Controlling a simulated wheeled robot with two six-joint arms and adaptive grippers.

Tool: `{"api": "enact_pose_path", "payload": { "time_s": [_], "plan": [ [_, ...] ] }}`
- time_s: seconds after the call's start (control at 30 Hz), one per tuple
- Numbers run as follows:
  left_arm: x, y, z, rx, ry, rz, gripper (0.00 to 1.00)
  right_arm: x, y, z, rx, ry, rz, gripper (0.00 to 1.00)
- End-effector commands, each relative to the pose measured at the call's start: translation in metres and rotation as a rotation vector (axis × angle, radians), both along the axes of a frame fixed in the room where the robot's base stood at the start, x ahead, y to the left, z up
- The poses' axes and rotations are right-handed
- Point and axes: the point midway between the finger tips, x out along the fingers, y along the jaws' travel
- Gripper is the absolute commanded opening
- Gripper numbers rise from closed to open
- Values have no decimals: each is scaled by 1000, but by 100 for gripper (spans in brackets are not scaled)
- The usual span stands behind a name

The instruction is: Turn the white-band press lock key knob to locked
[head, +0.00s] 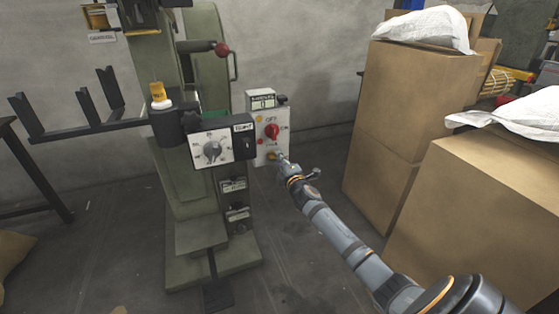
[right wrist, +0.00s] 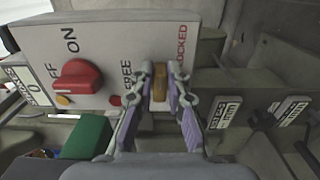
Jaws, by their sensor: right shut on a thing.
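The green press (head: 185,215) stands left of centre in the head view, with a yellow lamp and white band (head: 160,102) on it. A pale control box (head: 258,152) sits on its right side. The brass key knob (right wrist: 160,82) is low on the box face, between the words FREE and LOCKED in the right wrist view. My right gripper (head: 284,162) is at the box, its fingers on either side of the knob and shut on it. The fingers hide part of the knob, and I cannot tell its exact pointing. My left gripper is not in view.
A red switch knob (head: 272,131) is just above the key knob, marked ON and OFF. A grey dial box (head: 212,149) juts out left of it. Large cardboard boxes (head: 400,100) stand to the right. Bare floor (head: 300,250) lies between press and boxes.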

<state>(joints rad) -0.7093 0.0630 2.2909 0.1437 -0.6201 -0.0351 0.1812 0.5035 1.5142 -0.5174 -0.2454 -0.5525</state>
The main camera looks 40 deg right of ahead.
Motion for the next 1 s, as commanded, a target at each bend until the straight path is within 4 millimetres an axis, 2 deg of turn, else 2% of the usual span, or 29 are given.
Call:
{"api": "enact_pose_path", "payload": {
  "time_s": [0.03, 0.07, 0.2, 0.57, 0.67, 0.9, 1.0],
  "plan": [
    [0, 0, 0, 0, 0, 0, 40, 0, 0, -2, 3, 3, -1, 0],
    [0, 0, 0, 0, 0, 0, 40, 0, 0, -2, 3, 3, -1, 19],
    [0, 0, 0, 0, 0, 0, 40, 0, 0, -2, 2, 3, -1, 38],
    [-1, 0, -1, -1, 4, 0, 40, -5, 1, -1, -2, 3, 0, 38],
    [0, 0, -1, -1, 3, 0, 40, -21, 5, -2, -5, 4, 2, 38],
    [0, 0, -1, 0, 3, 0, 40, -78, 19, -2, -6, 6, 4, 38],
    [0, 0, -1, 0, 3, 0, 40, -97, 24, -2, -4, 5, 3, 38]
  ]
}}
